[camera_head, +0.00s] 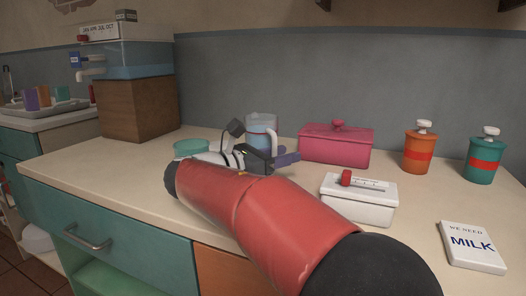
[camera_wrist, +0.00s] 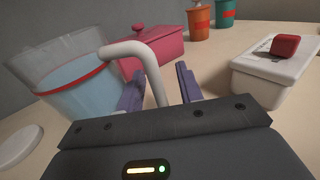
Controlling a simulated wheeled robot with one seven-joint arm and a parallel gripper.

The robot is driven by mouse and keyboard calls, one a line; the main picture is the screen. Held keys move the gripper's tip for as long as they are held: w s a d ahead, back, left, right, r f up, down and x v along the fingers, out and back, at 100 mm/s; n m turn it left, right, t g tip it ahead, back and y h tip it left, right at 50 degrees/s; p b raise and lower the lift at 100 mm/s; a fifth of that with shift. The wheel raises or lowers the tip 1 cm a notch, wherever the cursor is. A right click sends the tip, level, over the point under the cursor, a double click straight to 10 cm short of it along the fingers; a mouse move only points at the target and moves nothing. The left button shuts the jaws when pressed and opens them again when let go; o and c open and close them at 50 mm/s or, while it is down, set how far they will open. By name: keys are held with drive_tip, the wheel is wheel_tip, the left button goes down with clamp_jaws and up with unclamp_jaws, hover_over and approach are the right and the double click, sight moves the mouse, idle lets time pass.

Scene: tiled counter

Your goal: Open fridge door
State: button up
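No fridge or fridge door can be made out in either view. My gripper (camera_head: 288,158) is above the counter, in front of a clear pitcher (camera_head: 262,122) with a red band. In the wrist view, the two purple fingers of my gripper (camera_wrist: 158,88) are spread apart. The pitcher's pale curved handle (camera_wrist: 135,48) comes down into the gap between them. A gap shows beside the handle, and I cannot tell whether either finger touches it. The pitcher body (camera_wrist: 75,85) stands to the left of the fingers. My arm hides part of the counter's front edge.
A pink lidded box (camera_head: 335,147), a white box with a red knob (camera_head: 358,200), orange (camera_head: 419,155) and teal (camera_head: 484,160) canisters and a MILK note (camera_head: 472,246) stand right. A water tank (camera_head: 135,60) is at left. A teal drawer (camera_head: 110,225) is below.

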clamp_jaws()
drive_tip(key=shift+r, duration=0.15)
idle(0.4)
wheel_tip(320, 180, up, 20)
drive_tip(key=p, duration=0.5)
drive_tip(key=shift+p, duration=0.3)
